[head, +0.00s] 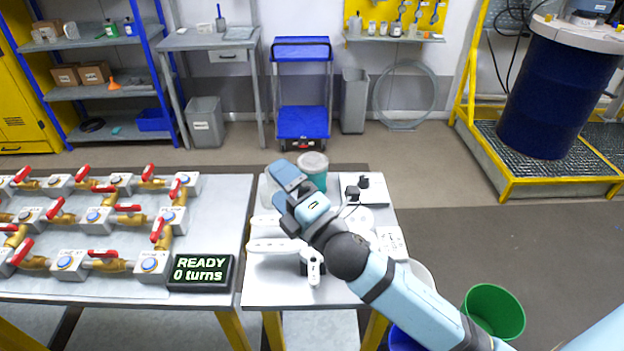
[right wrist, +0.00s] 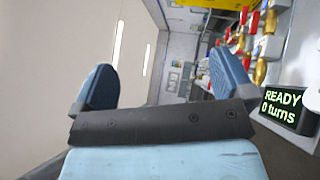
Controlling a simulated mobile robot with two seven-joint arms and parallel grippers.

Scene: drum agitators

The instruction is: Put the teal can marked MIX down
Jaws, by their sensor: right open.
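A teal can (head: 315,181) with a pale grey lid stands upright at the back of the small white table (head: 262,290). Its lower part is hidden behind my right gripper, and no MIX marking can be read on it. My right gripper (head: 284,189) is in front of and to the left of the can in the head view, above the table. Its two blue fingers are apart, and the right wrist view shows nothing between them (right wrist: 160,88). I cannot tell whether it touches the can. My left gripper is not in view.
White paddle-like parts (head: 275,246) lie on the small table under my right arm. A bench with red-handled valves (head: 100,189) and a READY display (head: 201,269) adjoins on the left. A green bucket (head: 494,311) and a blue drum (head: 556,95) are at right.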

